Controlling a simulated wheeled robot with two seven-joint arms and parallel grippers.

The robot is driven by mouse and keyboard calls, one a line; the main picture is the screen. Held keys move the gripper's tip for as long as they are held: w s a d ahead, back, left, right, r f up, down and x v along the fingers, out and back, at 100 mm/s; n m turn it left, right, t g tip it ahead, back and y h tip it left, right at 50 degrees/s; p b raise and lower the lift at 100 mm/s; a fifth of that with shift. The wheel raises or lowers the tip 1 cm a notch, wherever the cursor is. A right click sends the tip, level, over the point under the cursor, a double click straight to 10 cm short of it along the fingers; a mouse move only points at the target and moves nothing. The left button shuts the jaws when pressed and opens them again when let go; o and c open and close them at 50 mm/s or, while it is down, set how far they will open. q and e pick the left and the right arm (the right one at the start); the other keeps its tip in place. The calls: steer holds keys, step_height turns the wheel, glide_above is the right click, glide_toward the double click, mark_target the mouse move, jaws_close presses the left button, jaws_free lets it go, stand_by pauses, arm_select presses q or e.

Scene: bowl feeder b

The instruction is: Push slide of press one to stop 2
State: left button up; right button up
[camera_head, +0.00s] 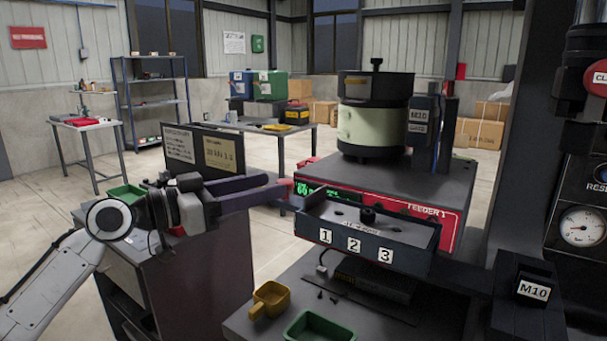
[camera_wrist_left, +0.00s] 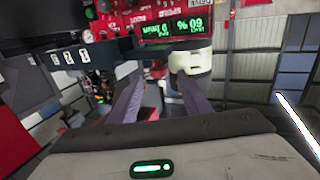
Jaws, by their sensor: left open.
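A dark tray-like slide unit (camera_head: 409,237) with labels 1, 2 and 3 on its front stands before the red FEEDER 1 panel (camera_head: 452,232). A black knob (camera_head: 368,214) rises from it, behind labels 2 and 3; I cannot tell exactly which stop it is at. My left gripper (camera_head: 283,188) reaches in from the left, its fingertips left of the slide unit and apart from the knob. In the left wrist view the gripper (camera_wrist_left: 160,82) has two spread fingers with nothing between them; the numbered front (camera_wrist_left: 95,52) shows upside down at upper left.
The bowl feeder (camera_head: 372,125) stands on the feeder housing behind the slide unit. A yellow scoop (camera_head: 270,299) and a green tray (camera_head: 320,328) lie on the lower bench. An M10 block (camera_head: 533,291) is at right.

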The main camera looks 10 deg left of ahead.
arm_select(q)
steer(key=p+x, duration=0.2)
steer(key=x, duration=0.7)
steer(key=shift+d, duration=0.1)
jaws_close()
